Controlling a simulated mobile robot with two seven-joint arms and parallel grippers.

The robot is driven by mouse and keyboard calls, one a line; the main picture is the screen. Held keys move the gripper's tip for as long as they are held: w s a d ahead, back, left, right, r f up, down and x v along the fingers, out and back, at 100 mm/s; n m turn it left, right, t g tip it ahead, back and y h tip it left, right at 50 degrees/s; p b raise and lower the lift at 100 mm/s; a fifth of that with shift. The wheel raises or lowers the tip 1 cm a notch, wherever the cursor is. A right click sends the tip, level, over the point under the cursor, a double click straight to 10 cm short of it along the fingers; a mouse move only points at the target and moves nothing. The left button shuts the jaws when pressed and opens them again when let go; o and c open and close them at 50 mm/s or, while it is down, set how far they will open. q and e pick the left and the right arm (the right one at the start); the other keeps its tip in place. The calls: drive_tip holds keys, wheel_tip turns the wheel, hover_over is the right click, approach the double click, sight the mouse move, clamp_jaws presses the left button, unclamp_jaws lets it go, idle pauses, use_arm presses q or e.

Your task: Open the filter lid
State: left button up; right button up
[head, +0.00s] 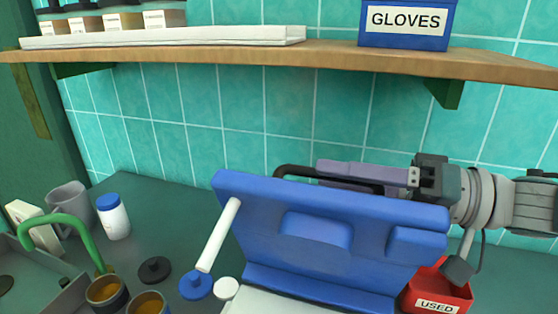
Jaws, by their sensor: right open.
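The blue filter lid (330,232) stands raised and steeply tilted at the back of a white body (300,303), with its recessed inner face toward me. A black bar handle (292,170) shows behind the lid's top edge. My right gripper (345,172) reaches in from the right behind the top edge, with a long grey-purple finger alongside the handle. It is open; the lid hides its lower part, so I cannot tell whether it touches the handle. My left gripper is out of view.
A wooden shelf (280,56) with a GLOVES box (406,24) spans above. A red USED bin (437,292) stands right of the lid. A white-and-blue bottle (113,217), grey mug (69,201), green tap (62,221) and copper-coloured cups (106,291) are at left.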

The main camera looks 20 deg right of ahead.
drive_tip(key=shift+d, duration=0.1)
drive_tip(key=b+v, duration=0.2)
drive_tip(key=v, duration=0.7)
drive_tip(key=shift+s+d, duration=0.3)
